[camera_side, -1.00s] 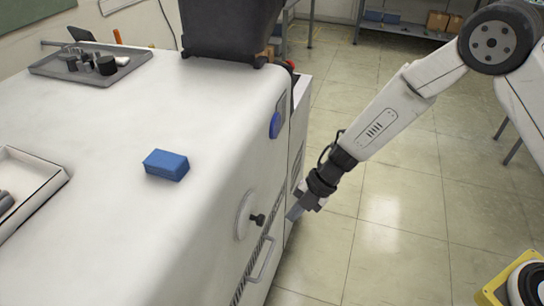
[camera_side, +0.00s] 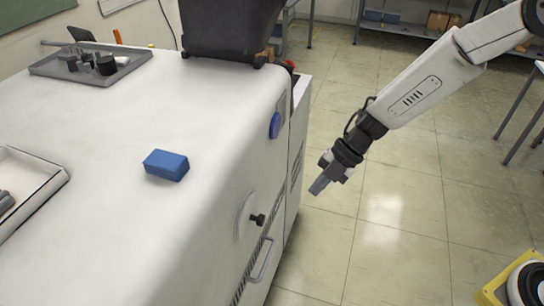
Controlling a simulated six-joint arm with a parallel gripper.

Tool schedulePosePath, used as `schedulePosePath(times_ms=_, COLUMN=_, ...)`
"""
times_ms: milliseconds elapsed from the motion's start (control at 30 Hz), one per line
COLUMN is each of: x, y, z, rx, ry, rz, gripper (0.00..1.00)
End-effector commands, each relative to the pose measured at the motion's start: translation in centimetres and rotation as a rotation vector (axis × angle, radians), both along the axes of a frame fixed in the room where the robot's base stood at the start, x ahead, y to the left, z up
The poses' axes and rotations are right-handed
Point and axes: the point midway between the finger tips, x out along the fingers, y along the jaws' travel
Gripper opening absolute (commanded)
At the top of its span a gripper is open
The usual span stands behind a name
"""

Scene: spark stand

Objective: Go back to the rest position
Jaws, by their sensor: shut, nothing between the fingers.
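My gripper (camera_side: 319,186) hangs over open floor to the right of the white machine (camera_side: 110,230), its fingers pointing down and to the left. It is shut and empty, and a gap of floor shows between it and the machine's side. A round cover with a black knob (camera_side: 258,220) and a bar handle (camera_side: 262,260) are on the machine's side, left of and below my gripper.
A blue block (camera_side: 166,165) lies on the machine top. A grey tray with dark parts (camera_side: 60,70) and a white tray (camera_side: 45,190) are also there. A black hopper (camera_side: 230,30) stands at the back. Tiled floor (camera_side: 390,230) is clear around my gripper.

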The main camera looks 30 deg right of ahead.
Motion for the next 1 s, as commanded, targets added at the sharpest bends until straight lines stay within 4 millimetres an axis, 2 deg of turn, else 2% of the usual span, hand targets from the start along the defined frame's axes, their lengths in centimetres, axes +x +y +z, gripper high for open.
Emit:
schedulePosePath(times_ms=267, x=1.2, y=-0.6, z=1.2, rx=0.016, ry=-0.031, rz=-0.149, gripper=0.00)
schedulePosePath(times_ms=467, x=2.8, y=-2.3, z=2.8, rx=0.034, ry=-0.064, rz=-0.401, gripper=0.00)
schedulePosePath(times_ms=733, x=3.8, y=-6.4, z=4.8, rx=0.038, ry=-0.069, rz=-0.798, gripper=0.00)
schedulePosePath(times_ms=1000, x=2.4, y=-11.1, z=5.9, rx=0.025, ry=-0.009, rz=-1.187, gripper=0.00)
